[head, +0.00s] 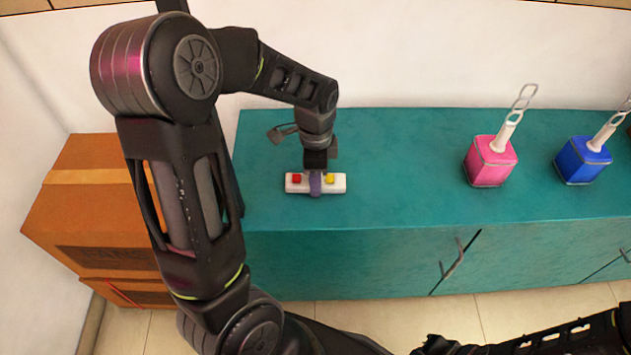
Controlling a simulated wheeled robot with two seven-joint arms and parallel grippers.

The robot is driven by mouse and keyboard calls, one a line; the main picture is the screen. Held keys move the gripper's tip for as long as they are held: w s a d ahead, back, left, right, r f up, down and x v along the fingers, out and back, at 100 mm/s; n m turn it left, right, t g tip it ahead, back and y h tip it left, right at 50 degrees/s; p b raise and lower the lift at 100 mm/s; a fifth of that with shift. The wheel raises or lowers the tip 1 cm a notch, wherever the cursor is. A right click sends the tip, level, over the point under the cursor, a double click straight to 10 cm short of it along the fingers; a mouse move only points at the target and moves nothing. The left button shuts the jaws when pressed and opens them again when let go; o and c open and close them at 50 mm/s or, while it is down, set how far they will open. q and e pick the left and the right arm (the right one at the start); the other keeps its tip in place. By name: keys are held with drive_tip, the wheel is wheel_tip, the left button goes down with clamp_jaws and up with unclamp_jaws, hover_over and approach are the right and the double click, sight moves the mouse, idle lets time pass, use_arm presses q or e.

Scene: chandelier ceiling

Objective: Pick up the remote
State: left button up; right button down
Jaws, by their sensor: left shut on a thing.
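A pink block-shaped item with a white looped handle (490,161) stands right on the cabinet top. A similar blue one (582,161) stands farther right. The cabinet top between the remote and the pink item is clear.

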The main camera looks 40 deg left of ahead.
use_arm(q)
clamp_jaws()
wheel_tip(320, 180, up, 10)
drive_tip(key=shift+p, duration=1.15)
drive_tip(key=shift+n, duration=0.3)
